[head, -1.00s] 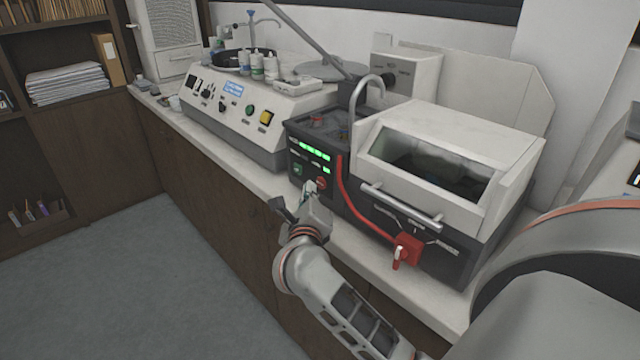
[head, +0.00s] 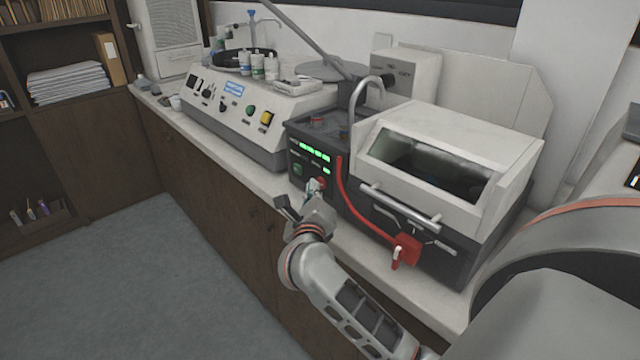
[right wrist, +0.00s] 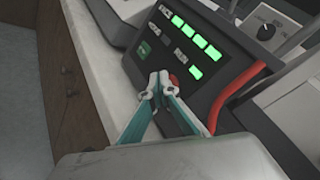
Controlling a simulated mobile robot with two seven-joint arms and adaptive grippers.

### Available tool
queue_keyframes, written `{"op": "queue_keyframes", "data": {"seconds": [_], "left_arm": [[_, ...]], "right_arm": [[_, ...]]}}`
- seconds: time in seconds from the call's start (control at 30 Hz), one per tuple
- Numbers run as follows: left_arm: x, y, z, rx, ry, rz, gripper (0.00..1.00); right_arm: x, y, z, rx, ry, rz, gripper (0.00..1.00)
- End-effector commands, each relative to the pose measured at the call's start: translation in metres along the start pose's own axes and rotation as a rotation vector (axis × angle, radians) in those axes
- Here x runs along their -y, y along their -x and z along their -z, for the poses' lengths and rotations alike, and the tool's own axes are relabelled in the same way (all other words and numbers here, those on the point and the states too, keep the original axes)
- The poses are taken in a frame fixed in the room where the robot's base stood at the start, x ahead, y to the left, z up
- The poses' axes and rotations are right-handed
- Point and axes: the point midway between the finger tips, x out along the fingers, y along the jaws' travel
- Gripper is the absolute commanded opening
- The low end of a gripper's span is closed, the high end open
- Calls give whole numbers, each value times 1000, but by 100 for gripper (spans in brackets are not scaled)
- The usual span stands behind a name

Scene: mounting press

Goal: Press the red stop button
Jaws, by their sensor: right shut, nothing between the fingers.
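The red stop button (right wrist: 174,80) sits on the dark front panel (head: 309,160) of the mounting press, beside a green button (right wrist: 144,49). My right gripper (head: 316,186) is shut and empty, with its fingertips at the panel in front of the red button. In the right wrist view the closed fingertips (right wrist: 159,84) overlap the left side of the red button and partly hide it. I cannot tell whether they touch it. My left gripper is not in view.
Green display bars (head: 315,151) are lit above the buttons. A red hose (head: 347,193) runs down to a red valve handle (head: 406,248) right of the panel. A white hooded box (head: 455,135) stands at right, and a grey control console (head: 245,115) at left.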

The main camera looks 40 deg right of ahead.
Motion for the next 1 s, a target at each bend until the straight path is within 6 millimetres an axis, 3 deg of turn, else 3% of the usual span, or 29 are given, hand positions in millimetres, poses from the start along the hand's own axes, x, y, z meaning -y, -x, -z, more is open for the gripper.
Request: {"op": "queue_keyframes", "data": {"seconds": [1.0], "left_arm": [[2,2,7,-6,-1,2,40]], "right_arm": [[-1,2,-2,-1,0,0,0]]}}
